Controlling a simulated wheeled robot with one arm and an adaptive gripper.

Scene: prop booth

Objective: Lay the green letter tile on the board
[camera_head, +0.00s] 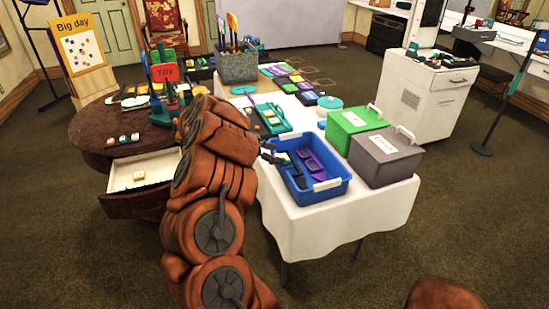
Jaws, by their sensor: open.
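My gripper (271,151) is at the end of my brown padded arm, over the left edge of the blue bin (333,189) on the white-clothed table. Its dark fingers look apart, with nothing seen between them. I cannot single out the green letter tile; small tiles (122,138) lie in a row on the round brown table, with letters too small to read. Another small yellowish tile (139,176) lies in the open drawer. A teal tray-like board (272,119) with small light pieces lies just beyond my gripper; I cannot tell whether it is the task's board.
The blue bin holds purple and dark pieces. A green lidded box (352,124) and a grey lidded box (386,155) stand right of it. A grey holder (237,67) stands at the back. The open drawer (126,203) juts out at left. The white table's front edge is bare.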

